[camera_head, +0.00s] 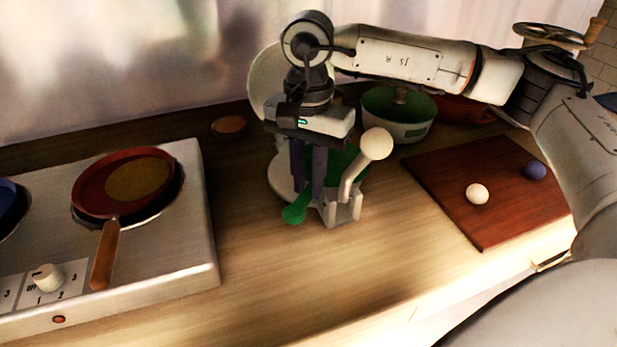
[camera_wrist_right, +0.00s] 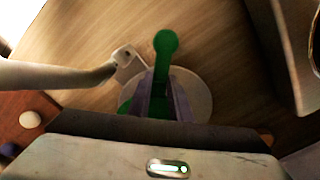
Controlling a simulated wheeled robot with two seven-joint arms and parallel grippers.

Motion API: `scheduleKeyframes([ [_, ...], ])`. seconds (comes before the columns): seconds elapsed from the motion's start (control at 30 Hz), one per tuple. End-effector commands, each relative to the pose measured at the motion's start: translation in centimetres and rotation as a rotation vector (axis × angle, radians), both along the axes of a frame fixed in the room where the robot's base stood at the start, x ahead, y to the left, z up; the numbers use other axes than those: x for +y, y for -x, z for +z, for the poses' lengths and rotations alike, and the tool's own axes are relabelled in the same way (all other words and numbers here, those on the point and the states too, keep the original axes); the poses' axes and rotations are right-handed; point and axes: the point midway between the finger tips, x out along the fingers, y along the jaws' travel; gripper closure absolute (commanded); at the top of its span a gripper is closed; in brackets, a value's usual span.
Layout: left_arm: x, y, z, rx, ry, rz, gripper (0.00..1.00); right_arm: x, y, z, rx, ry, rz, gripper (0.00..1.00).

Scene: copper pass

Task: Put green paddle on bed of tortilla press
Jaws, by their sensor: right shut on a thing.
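The tortilla press has a pale round bed (camera_head: 282,184), an upright pale disc (camera_head: 262,82) behind my wrist, and a lever with a cream ball knob (camera_head: 376,143). The bed also shows in the right wrist view (camera_wrist_right: 198,92). My right gripper (camera_head: 307,195) points down over the bed, shut on the green paddle (camera_head: 295,214). The paddle's rounded end sticks out past the bed's near edge; it also shows in the right wrist view (camera_wrist_right: 166,42). My fingers hide part of the paddle. I cannot tell if it touches the bed. My left gripper is out of view.
A stove (camera_head: 190,235) with a red pan (camera_head: 95,185) stands at left. A green pot (camera_head: 385,132) is behind the press. A brown board (camera_head: 450,200) with a white ball (camera_head: 477,194) and a blue ball (camera_head: 535,170) lies at right. The front counter is clear.

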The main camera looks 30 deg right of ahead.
Motion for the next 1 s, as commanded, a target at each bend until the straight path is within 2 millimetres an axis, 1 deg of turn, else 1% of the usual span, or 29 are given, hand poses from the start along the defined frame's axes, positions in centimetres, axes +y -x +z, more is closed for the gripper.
scheduleKeyframes([
  [0.07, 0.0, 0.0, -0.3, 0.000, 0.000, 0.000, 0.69, 0.0, 0.0, -0.3, 0.000, 0.000, 0.000, 1.00],
  [0.1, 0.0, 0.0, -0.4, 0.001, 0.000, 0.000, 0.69, 0.0, 0.0, -0.4, 0.000, 0.000, 0.000, 0.80],
  [0.17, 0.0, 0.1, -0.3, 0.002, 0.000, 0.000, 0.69, 0.0, 0.0, -0.2, 0.000, 0.000, 0.000, 0.70],
  [0.2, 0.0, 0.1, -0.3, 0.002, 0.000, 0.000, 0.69, 0.0, 0.0, -0.2, 0.000, 0.000, 0.000, 0.63],
  [0.47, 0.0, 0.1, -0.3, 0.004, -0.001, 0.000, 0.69, 0.0, 0.0, -0.2, 0.000, 0.000, 0.000, 0.63],
  [0.57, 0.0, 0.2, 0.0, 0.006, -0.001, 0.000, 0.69, 0.0, 0.0, 0.2, 0.000, 0.000, 0.000, 0.63],
  [0.63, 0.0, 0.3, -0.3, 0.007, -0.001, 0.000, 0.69, 0.0, -0.1, 0.7, -0.002, 0.000, 0.000, 0.63],
  [0.77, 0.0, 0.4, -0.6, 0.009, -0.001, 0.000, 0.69, 0.0, -0.1, 3.0, -0.004, -0.001, 0.000, 0.63],
  [1.0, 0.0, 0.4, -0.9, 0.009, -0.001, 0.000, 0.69, 0.1, -0.1, 8.3, -0.004, -0.001, 0.001, 0.63],
])
